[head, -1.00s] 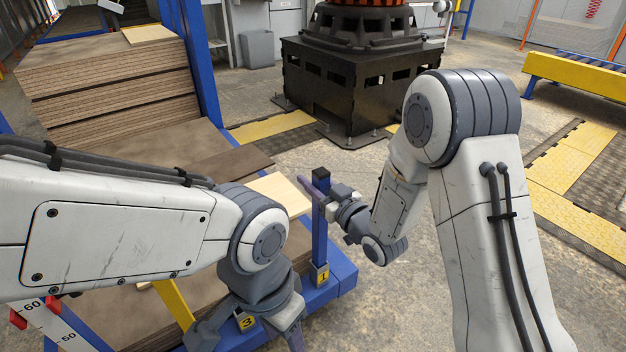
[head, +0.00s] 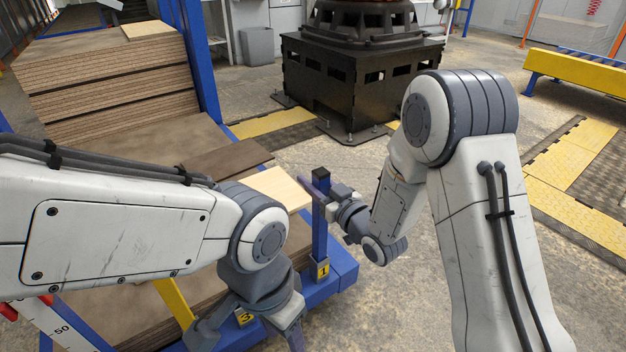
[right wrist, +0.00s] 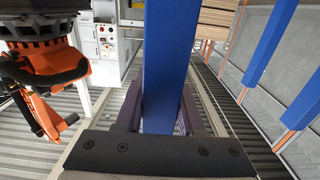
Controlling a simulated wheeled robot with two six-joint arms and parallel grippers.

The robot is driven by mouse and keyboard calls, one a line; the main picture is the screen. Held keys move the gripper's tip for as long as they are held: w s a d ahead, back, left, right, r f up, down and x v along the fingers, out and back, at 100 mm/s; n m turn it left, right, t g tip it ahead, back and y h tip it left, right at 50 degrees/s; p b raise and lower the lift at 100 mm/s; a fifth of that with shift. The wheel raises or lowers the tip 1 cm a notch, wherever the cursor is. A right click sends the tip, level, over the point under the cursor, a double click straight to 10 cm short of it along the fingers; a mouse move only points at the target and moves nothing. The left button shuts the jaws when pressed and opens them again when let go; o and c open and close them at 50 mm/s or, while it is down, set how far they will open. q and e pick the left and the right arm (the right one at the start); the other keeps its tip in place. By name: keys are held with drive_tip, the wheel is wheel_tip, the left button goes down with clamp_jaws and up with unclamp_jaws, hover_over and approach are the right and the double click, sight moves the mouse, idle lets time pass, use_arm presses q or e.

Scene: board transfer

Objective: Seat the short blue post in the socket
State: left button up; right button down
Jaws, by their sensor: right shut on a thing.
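The short blue post (head: 320,225) stands upright at the front right corner of the blue cart, with a dark cap on top. My right gripper (head: 322,197) is shut on it near its upper end. In the right wrist view the post (right wrist: 168,70) runs between my two fingers (right wrist: 160,115). Its lower end is by the yellow label "1" (head: 321,269) at the corner. The socket itself is not clearly visible, and I cannot tell how deep the post sits. My left gripper (head: 250,338) is at the bottom edge, fingers apart, with its tips partly cut off.
The blue cart (head: 343,268) carries brown boards and a pale board (head: 277,187) close left of the post. A tall board stack (head: 110,80) stands behind. A black machine base (head: 350,85) is at the back. Floor right of the cart is open.

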drive_tip(key=shift+f+b, duration=0.95)
drive_tip(key=shift+f, duration=0.25)
drive_tip(key=shift+c, duration=2.2)
unclamp_jaws()
drive_tip(key=p+v, duration=0.8)
drive_tip(key=v, duration=0.2)
drive_tip(key=shift+s+d, duration=0.15)
drive_tip(key=shift+s, duration=0.05)
